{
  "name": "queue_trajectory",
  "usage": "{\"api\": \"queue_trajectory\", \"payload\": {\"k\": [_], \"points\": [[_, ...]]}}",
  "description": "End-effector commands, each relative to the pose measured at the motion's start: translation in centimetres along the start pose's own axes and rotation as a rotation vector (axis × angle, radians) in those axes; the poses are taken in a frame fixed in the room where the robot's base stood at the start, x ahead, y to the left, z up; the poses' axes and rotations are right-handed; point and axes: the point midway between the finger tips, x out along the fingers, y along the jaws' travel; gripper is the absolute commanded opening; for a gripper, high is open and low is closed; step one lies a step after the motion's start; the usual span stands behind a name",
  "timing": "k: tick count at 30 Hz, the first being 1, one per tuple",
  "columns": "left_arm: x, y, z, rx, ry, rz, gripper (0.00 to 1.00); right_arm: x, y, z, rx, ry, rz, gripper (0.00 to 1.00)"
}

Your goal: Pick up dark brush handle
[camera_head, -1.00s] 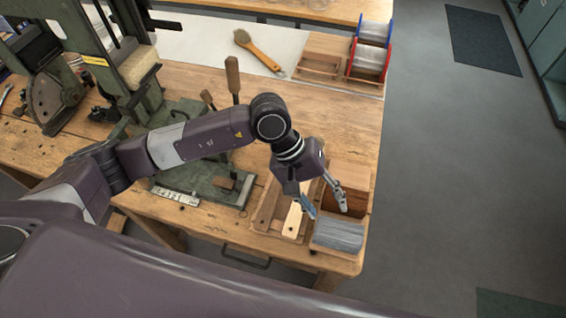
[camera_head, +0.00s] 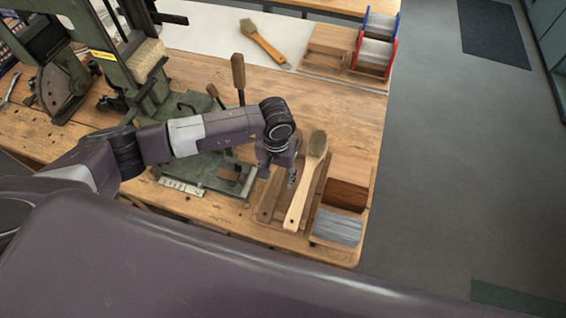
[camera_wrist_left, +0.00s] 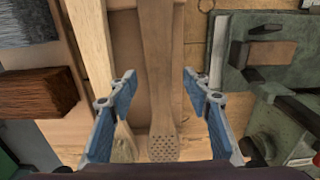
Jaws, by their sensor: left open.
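The dark brush handle (camera_wrist_left: 160,60) runs down the middle of the left wrist view, its wide end dotted with holes. In the head view it is partly hidden under my left gripper (camera_head: 278,175), in a wooden tray (camera_wrist_left: 128,55). My left gripper is open, and its two blue-padded fingers (camera_wrist_left: 159,80) lie on either side of the handle with gaps on both sides. A pale-handled brush (camera_head: 297,203) with bristles lies beside the dark handle, to its right in the head view. My right gripper is not in view.
A bin of grey bristles (camera_head: 338,228) and a bin of brown bristles (camera_head: 345,195) stand right of the tray. A green machine base (camera_head: 205,175) is close on the left. An orange-handled brush (camera_head: 265,43) and spools (camera_head: 376,40) are at the back. Bare tabletop lies between.

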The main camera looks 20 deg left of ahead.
Motion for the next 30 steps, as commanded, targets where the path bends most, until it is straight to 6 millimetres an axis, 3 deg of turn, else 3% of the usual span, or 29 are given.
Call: {"api": "queue_trajectory", "payload": {"k": [7, 19, 30], "points": [[0.25, 0.04, 0.0, 0.0, 0.0, 0.001, 0.45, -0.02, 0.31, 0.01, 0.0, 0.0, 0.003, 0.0], [0.2, 0.04, -0.01, -0.001, 0.0, 0.001, 0.01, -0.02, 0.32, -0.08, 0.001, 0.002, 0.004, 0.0], [-0.23, 0.06, -0.13, -0.001, 0.003, 0.002, 0.0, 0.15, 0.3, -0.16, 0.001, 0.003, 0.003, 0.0]]}}
